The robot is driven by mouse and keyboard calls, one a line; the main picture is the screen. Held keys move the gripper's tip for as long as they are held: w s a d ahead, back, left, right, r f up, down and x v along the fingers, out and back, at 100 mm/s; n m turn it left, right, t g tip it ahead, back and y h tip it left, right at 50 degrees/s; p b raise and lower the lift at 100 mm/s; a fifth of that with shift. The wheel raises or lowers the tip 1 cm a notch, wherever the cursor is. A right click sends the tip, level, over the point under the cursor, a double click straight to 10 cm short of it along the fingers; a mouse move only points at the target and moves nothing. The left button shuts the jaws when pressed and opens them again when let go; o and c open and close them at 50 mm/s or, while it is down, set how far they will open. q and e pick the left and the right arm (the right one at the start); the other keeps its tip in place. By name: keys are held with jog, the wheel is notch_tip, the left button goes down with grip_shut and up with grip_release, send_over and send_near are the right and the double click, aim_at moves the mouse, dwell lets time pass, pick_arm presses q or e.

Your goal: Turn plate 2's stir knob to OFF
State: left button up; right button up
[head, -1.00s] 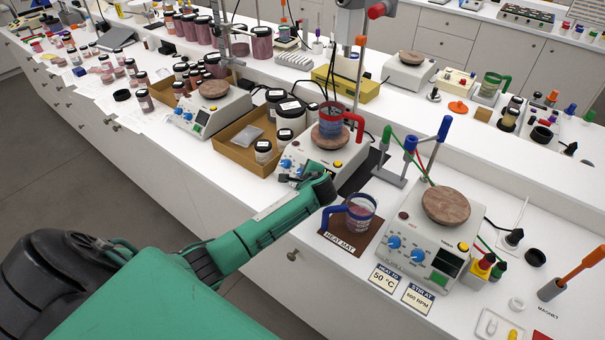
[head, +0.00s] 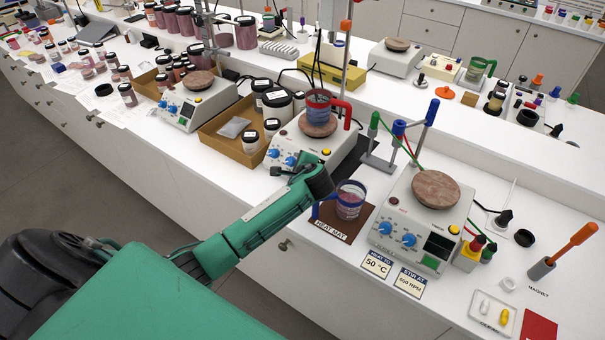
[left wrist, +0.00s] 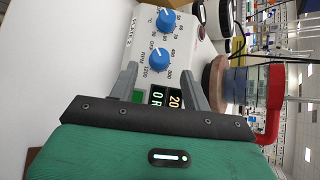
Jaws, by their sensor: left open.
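Plate 2 (head: 325,150) is the white hotplate in the middle of the bench. Its name label and scales show in the left wrist view. Its blue stir knob (left wrist: 159,60) carries the RPM scale, and the blue heat knob (left wrist: 166,18) sits beside it. The knob's exact pointer position is too small to read. My left gripper (left wrist: 158,74) is open, with its fingers on either side of the stir knob's near edge; I cannot tell if they touch it. In the head view the left gripper (head: 298,164) is at plate 2's front panel. My right gripper is out of view.
A red-handled beaker (head: 318,107) stands on plate 2's round top. To the right are a blue-handled beaker (head: 350,203) on a brown heat mat (head: 342,230) and another hotplate (head: 410,232). A cardboard tray (head: 228,148) with jars lies left.

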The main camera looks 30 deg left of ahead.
pick_arm(q)
jog(key=b+v, duration=0.2)
jog(key=v, duration=0.7)
jog(key=shift+a, duration=0.1)
